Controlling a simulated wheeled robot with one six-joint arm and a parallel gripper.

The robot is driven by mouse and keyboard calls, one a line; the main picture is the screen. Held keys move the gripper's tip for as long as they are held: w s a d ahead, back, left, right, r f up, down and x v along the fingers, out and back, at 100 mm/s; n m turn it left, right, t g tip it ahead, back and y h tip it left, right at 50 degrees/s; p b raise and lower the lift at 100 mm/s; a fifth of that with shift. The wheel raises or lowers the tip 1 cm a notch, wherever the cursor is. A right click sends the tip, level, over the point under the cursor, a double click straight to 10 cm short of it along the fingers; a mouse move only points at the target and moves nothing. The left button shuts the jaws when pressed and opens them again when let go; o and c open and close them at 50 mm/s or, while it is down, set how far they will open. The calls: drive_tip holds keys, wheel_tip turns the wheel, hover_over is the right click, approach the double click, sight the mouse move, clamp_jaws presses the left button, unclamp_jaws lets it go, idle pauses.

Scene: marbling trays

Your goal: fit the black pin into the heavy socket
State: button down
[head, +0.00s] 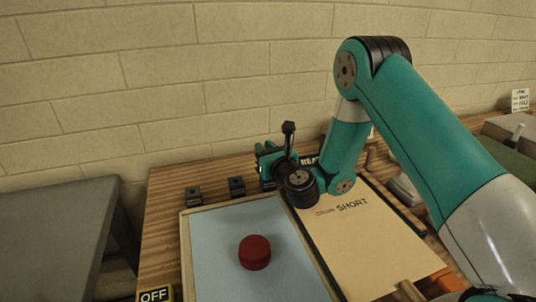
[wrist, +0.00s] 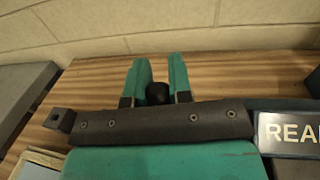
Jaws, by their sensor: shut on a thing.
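My gripper (head: 268,158) is over the back of the wooden table, its teal fingers close together. In the wrist view my gripper (wrist: 159,78) is shut on a black, rounded thing that looks like the black pin (wrist: 157,93). Most of the pin is hidden by the gripper's dark bar. Two small dark socket blocks, a left one (head: 194,195) and a right one (head: 236,186), stand to the left of my gripper. In the wrist view one dark block with a hole (wrist: 60,118) shows at the left. I cannot tell which socket is the heavy one.
A pale blue tray (head: 186,243) holds a red round piece (head: 255,252). A tan board marked SHORT (head: 368,240) lies to its right. A sign reading READ (wrist: 290,133) stands beside the gripper. A grey surface (head: 60,235) is at the left; a brick wall is behind.

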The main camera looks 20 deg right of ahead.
drive_tip(key=shift+f+b, duration=0.8)
drive_tip(key=shift+f, duration=0.15)
drive_tip(key=c, duration=0.9)
unclamp_jaws()
drive_tip(key=shift+c, duration=0.2)
drive_tip(key=shift+s, duration=0.1)
